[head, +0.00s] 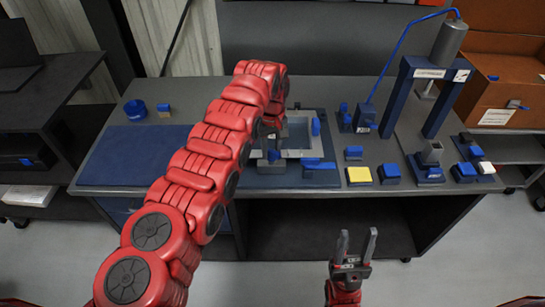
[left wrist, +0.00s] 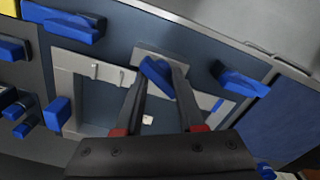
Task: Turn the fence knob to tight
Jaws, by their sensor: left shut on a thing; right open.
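A blue knob (left wrist: 157,76), which I take for the fence knob, sits on a small grey plate by a grey frame (left wrist: 70,72) with a square opening. It shows in the head view (head: 273,156) just below my left gripper (head: 270,143). In the left wrist view, the fingers of my left gripper (left wrist: 160,85) are shut on this knob, one on each side. The knob lies slantwise between the fingertips. Any tight marking cannot be made out. My right gripper (head: 356,243) is open and empty, in front of the bench.
Blue handles stand close by, one at the front right (head: 320,165) and one at the frame's right side (head: 316,127). My left arm hides part of the blue mat (head: 120,155). Several blue-topped blocks and a blue gantry (head: 425,75) stand to the right.

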